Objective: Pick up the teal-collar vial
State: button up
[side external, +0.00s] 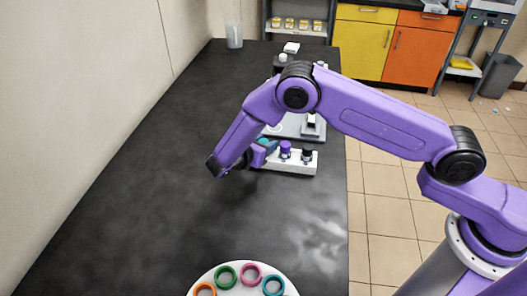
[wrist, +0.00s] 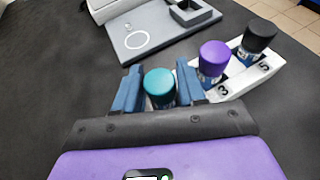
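The teal-collar vial (wrist: 159,82) shows its round teal top in the wrist view, between the two blue fingers of my gripper (wrist: 158,85). One finger is on each side of it, with narrow gaps; I see no clear contact. In the side view, my gripper (side external: 240,165) is low at the left end of the white vial rack (side external: 292,166), beside a bit of teal (side external: 264,142). My arm hides part of the vial there. The vial's lower body is mostly hidden in the wrist view.
A purple-topped vial (wrist: 213,57) stands close right of my right finger, and a black-topped vial (wrist: 259,36) beyond it, both in the rack. A grey device (wrist: 155,32) lies behind. A white plate with coloured rings (side external: 240,284) is at the front. The table's left is clear.

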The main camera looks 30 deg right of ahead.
jog(key=c, duration=0.5)
jog(key=shift+c, duration=0.2)
